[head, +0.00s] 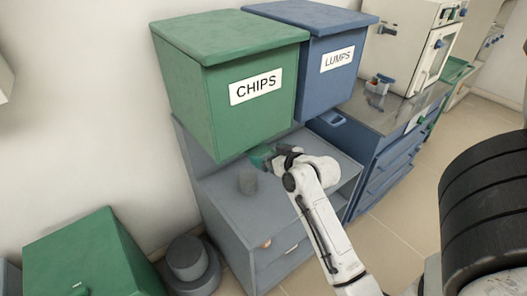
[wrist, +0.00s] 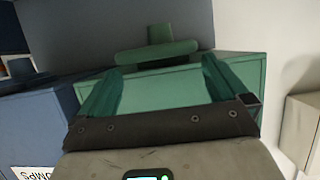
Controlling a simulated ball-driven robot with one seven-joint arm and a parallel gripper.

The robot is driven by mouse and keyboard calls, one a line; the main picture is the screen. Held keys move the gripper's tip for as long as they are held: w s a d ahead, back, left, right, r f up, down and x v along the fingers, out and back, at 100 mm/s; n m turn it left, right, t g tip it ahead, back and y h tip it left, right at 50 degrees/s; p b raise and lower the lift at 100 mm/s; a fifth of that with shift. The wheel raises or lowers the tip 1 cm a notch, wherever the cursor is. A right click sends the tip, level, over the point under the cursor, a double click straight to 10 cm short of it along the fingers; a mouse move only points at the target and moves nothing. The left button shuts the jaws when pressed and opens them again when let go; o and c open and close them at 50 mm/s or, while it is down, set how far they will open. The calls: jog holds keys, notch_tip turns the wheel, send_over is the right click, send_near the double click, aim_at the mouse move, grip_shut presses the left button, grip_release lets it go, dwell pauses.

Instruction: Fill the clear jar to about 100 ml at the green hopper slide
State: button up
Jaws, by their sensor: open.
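The green hopper (head: 232,98), labelled CHIPS, stands above a grey bench. A greyish see-through cylinder, seemingly the clear jar (head: 247,181), stands upright on the bench below the hopper. Its fill cannot be read. My gripper (head: 262,157) is just under the hopper's lower front, above and to the right of the jar, and apart from it. In the wrist view my gripper (wrist: 163,66) is open with nothing between its teal fingers. A green bar with an upright tab, seemingly the slide (wrist: 157,50), lies just beyond the fingertips. I cannot tell whether they touch it.
A blue hopper (head: 331,66) labelled LUMPS stands right of the green one. Farther right are a metal-topped blue cabinet (head: 372,146) and a cream furnace (head: 405,45). A green box (head: 90,258) and a round grey object (head: 188,262) are at lower left. The bench top (head: 222,197) is mostly clear.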

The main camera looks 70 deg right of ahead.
aim_at(260, 150)
jog(key=shift+x, duration=1.8)
jog(key=c, duration=0.9)
